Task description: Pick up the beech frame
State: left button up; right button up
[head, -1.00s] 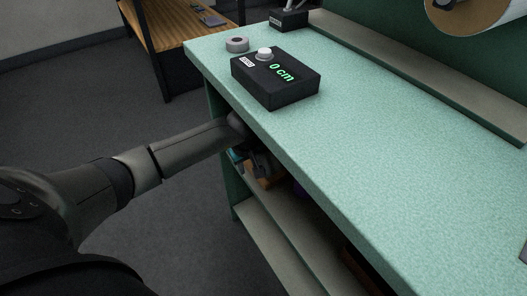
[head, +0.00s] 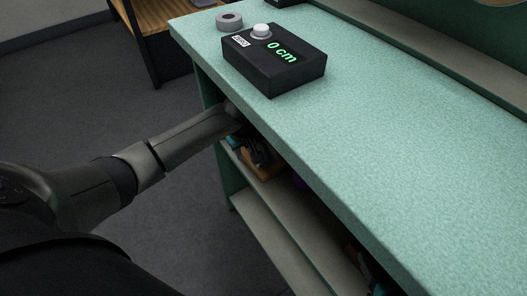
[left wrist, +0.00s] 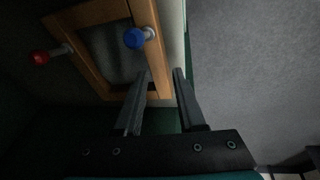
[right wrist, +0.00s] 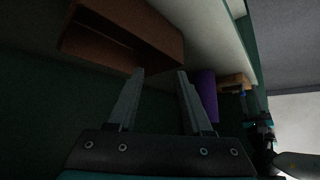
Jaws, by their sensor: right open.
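The beech frame (left wrist: 158,60) is a light wooden rectangle with a blue knob (left wrist: 134,38) and a red knob (left wrist: 40,57). It is on the shelf under the bench, and part of it shows in the head view (head: 262,174). My left gripper (left wrist: 160,72) is open, its fingers around the near side bar of the frame; I cannot tell whether they touch it. In the right wrist view, the frame (right wrist: 236,80) is at right, near the left gripper. My right gripper (right wrist: 162,73) is open and empty, also under the bench.
A brown open box (right wrist: 125,38) and a purple cylinder (right wrist: 207,95) are on the shelf near my right gripper. The green bench top (head: 400,130) overhangs both grippers. On it are a black box reading 0 cm (head: 272,80) and a grey roll (head: 229,20).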

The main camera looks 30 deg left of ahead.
pick_arm(q)
jog(key=shift+w+f+b, duration=0.1)
jog(key=shift+f+b, duration=0.3)
jog(key=shift+f, duration=0.25)
jog(key=shift+w+a+f, duration=0.1)
jog(key=shift+f, duration=0.2)
pick_arm(e)
jog(key=shift+w+a+r+t+y, duration=0.1)
jog(key=shift+w+a+t+y, duration=0.15)
jog(key=shift+w+a+t, duration=0.3)
jog(key=shift+w+a+r+t+y, duration=0.1)
jog(key=shift+w+a+t+y, duration=0.2)
jog(key=shift+a, duration=0.4)
jog(key=shift+w+a+r+t+y, duration=0.1)
jog(key=shift+w+a+t+y, duration=0.2)
jog(key=shift+a+t, duration=0.3)
pick_arm(q)
jog(key=shift+c, duration=0.2)
grip_shut()
pick_arm(e)
jog(key=shift+f, duration=0.1)
